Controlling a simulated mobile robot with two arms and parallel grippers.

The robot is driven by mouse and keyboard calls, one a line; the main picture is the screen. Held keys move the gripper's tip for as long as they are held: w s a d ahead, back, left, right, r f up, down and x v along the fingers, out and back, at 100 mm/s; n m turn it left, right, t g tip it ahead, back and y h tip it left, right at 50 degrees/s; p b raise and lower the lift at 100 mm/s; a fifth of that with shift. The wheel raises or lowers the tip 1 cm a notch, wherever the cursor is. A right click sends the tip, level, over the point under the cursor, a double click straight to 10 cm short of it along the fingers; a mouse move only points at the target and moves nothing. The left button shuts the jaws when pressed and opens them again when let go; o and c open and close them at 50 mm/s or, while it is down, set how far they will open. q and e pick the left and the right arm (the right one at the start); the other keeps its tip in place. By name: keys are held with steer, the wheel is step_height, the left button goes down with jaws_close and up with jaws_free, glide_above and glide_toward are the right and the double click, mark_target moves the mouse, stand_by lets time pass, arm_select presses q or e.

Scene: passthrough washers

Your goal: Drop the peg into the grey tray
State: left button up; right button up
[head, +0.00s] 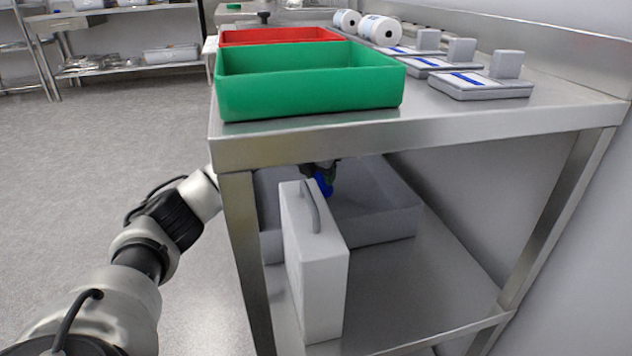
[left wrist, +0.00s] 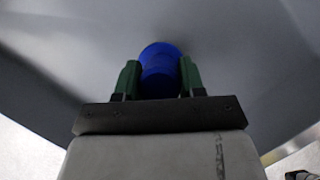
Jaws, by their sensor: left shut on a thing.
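A blue peg (left wrist: 160,72) is between the two green fingers of my left gripper (left wrist: 160,80) in the left wrist view. The gripper is shut on it. In the head view the left arm reaches in from the left under the tabletop, and the gripper (head: 322,180) shows just below the table edge with the blue peg (head: 323,186) in it. The grey tray (head: 385,228) sits on the lower shelf, and the peg appears over its inside. The exact height is hard to tell. The right gripper is not in view.
A white box with a handle (head: 318,275) stands on the lower shelf (head: 430,290) in front of the tray. Table legs and the tabletop (head: 430,128) frame the space. On top are a green bin (head: 310,95), a red bin (head: 280,36) and several grey fixtures (head: 480,86).

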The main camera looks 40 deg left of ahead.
arm_select(q)
steer(key=shift+f, duration=0.15)
steer(key=shift+f, duration=0.55)
steer(key=o, duration=1)
